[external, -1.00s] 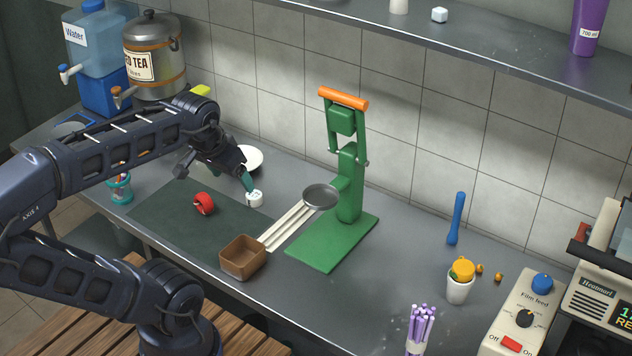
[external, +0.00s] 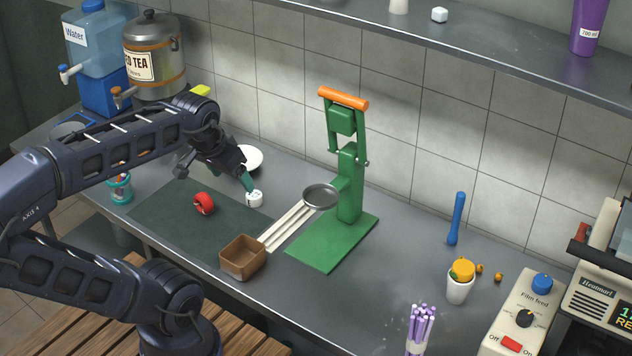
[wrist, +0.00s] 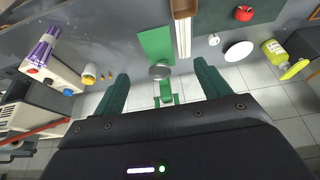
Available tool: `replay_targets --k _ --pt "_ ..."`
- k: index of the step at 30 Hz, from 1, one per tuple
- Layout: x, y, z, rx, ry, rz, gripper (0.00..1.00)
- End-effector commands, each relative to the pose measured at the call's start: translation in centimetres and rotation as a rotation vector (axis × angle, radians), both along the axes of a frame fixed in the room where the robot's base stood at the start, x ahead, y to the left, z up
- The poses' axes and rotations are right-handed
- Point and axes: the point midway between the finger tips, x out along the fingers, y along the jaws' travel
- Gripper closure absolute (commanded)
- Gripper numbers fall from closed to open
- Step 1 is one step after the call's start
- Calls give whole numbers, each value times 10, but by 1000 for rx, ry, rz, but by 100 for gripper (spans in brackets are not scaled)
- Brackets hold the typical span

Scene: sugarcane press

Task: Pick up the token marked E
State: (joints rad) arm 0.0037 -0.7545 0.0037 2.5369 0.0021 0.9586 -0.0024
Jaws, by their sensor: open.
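A small white token (external: 254,199) stands on the counter at the edge of the dark mat. It bears a dark mark too small to read, so I cannot tell if it is an E. It also shows in the wrist view (wrist: 213,40), beyond the tip of the right finger and not between the fingers. My gripper (external: 247,183) appears just over the token in the external view; the gap is hard to judge. In the wrist view my gripper (wrist: 162,70) is open, its two green fingers wide apart with nothing held.
A red roll (external: 204,203) lies on the dark mat (external: 160,212). A brown box (external: 243,258), pale strips and a green press (external: 348,180) stand to the right. A white plate (external: 250,158) lies behind. A small white cube (external: 439,14) sits on the upper shelf.

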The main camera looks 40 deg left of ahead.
Motion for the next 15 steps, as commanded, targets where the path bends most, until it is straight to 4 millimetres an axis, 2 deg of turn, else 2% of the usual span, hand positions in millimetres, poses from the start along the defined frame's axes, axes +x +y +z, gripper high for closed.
replay_targets --k 10,15 --pt "1 0 0 -2 1 5 28" --pt "18 4 0 -37 19 88 28"
